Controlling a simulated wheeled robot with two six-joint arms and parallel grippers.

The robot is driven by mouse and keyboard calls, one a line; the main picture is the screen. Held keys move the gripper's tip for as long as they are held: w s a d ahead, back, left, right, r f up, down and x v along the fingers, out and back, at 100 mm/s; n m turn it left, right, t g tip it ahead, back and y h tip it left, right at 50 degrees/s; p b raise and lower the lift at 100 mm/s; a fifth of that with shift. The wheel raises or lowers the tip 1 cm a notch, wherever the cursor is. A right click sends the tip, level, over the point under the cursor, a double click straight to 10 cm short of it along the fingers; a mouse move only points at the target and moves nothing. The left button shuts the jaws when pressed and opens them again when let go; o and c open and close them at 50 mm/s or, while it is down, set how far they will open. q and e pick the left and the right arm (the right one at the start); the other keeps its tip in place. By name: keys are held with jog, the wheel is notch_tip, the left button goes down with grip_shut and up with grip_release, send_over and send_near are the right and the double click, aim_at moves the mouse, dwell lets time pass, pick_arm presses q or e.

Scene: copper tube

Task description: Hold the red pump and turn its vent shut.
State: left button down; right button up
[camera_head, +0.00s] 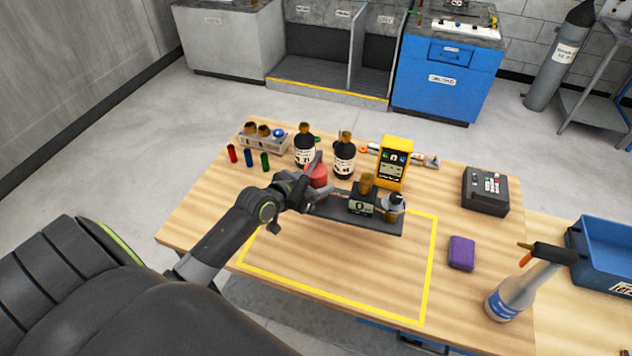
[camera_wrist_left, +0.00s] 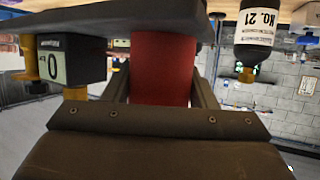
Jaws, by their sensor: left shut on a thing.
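The red pump (camera_head: 318,174) is an upright red cylinder at the left end of a dark base plate (camera_head: 340,218) on the wooden table. My left gripper (camera_head: 312,188) is shut around it. In the left wrist view, the red pump body (camera_wrist_left: 163,70) fills the space between the two fingers. A black box marked 0 (camera_head: 360,206) with brass fittings stands on the same plate, right of the pump; it also shows in the left wrist view (camera_wrist_left: 73,62). I cannot make out the vent. My right gripper is out of view.
Two dark bottles (camera_head: 344,158) and a yellow meter (camera_head: 394,165) stand close behind the plate. A tray of parts (camera_head: 264,139) is at the back left. The yellow-outlined area in front is mostly clear.

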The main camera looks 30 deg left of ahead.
pick_arm(q)
jog(key=shift+w+d+f+b, duration=0.1)
jog(key=shift+f+b, duration=4.1)
jog(key=shift+f, duration=0.35)
jog(key=shift+s+f, duration=0.2)
jog(key=shift+f, duration=0.2)
dwell(0.7)
jog(key=c, duration=0.5)
grip_release()
jog(key=shift+r, duration=0.15)
jog(key=shift+s, duration=0.1)
jog(key=v, duration=1.2)
